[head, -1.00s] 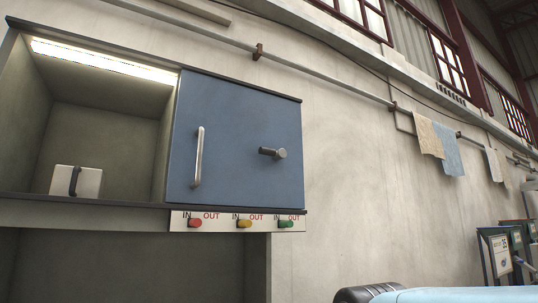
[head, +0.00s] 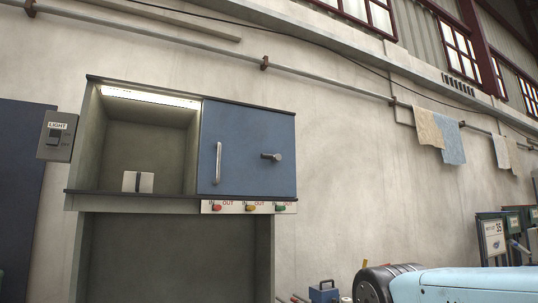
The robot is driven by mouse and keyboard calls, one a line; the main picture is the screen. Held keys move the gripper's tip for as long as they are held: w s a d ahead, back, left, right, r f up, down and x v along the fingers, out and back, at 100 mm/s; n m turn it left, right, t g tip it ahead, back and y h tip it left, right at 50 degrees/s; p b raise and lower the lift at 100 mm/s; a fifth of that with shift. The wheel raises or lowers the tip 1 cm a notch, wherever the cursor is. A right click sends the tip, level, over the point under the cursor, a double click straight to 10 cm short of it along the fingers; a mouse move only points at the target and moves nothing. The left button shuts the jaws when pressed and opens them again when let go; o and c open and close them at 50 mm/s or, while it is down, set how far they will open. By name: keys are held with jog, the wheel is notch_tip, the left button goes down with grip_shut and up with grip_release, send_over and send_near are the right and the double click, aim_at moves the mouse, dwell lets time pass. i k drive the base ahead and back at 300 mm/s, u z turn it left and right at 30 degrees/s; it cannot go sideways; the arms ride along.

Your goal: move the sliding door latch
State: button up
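A blue sliding door (head: 246,150) covers the right half of a wall cabinet in the head view. It carries a vertical silver bar handle (head: 218,162) near its left edge and a short dark latch knob (head: 271,157) right of its middle. The left half of the cabinet (head: 145,143) is open and lit, with a white block with a dark handle (head: 138,182) inside. My gripper is not in view.
Red, yellow and green buttons marked IN and OUT (head: 250,207) sit below the door. A LIGHT switch box (head: 57,136) is left of the cabinet. Cloths (head: 440,136) hang from a pipe at right. A small blue box (head: 323,291) stands low near the arm part.

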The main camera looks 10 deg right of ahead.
aim_at(277, 157)
jog(key=k, duration=0.55)
jog(key=u, duration=0.9)
jog(key=i, duration=0.1)
jog(key=z, duration=2.85)
jog(key=i, duration=0.7)
jog(key=u, duration=1.9)
jog(key=i, duration=1)
